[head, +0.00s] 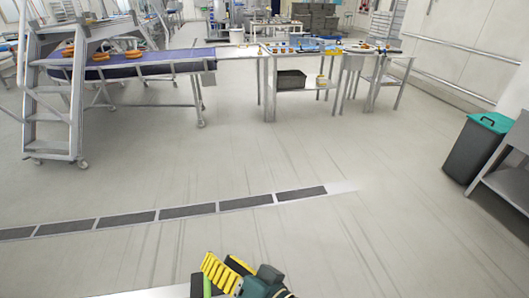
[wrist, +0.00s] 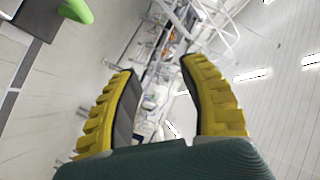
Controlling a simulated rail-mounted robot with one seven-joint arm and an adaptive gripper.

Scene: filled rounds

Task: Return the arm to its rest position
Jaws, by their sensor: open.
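My gripper (head: 229,271) shows at the bottom middle of the head view, low in front of my body and over the open floor. It has yellow ribbed fingers with dark inner pads and a dark green body. In the wrist view my gripper (wrist: 160,90) has its two fingers spread apart with nothing between them. The wrist view is tilted, with the room, ceiling lights and floor showing at an angle beyond the fingers. No object touches the fingers.
A blue conveyor (head: 130,66) with orange rounds (head: 100,57) stands at the back left beside a grey step ladder (head: 52,90). Steel tables (head: 262,75) stand at the back middle. A dark bin with a green lid (head: 491,122) is at right. The floor (head: 330,150) between is clear.

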